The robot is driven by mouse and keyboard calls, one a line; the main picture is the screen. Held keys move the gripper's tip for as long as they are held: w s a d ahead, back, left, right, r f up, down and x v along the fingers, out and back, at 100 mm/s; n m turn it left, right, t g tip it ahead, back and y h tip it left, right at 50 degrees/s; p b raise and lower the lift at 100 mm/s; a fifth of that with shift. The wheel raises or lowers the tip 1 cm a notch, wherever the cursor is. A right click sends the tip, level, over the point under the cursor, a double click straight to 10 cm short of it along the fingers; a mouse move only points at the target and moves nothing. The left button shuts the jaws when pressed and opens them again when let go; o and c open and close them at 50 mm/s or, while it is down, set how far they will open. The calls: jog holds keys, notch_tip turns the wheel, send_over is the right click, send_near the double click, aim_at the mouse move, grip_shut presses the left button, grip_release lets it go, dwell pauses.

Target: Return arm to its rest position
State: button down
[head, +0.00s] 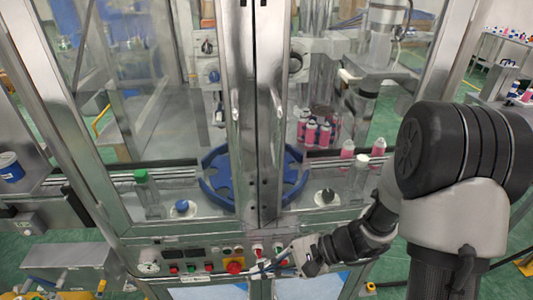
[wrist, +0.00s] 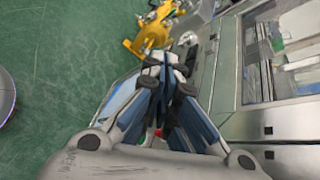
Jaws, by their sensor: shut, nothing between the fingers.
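My gripper (head: 268,268) is in front of the machine's control panel (head: 205,262), near the red stop button (head: 235,266). My arm comes in from the right side of the head view. In the wrist view my gripper (wrist: 166,62) has its blue-grey fingers drawn together, with nothing held between them. It points over the green floor alongside the machine front. I cannot tell how far the fingers are from the panel.
The crimping machine has framed glass doors (head: 255,110), a blue star wheel (head: 222,178) and several pink cans (head: 318,133) inside. Yellow equipment (wrist: 152,35) stands on the floor ahead. Open green floor (wrist: 60,60) lies at left in the wrist view.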

jog(key=s+d+r+n+t+h, duration=0.2)
jog(key=s+d+r+n+h, duration=0.3)
jog(key=s+d+r+h, duration=0.1)
jog(key=s+d+r+n+t+h, duration=0.2)
jog(key=s+d+r+n+h, duration=0.4)
jog(key=r, duration=0.5)
jog(key=shift+s+d+r+t, duration=0.25)
jog(key=shift+d+t, duration=0.15)
jog(key=shift+d, duration=0.85)
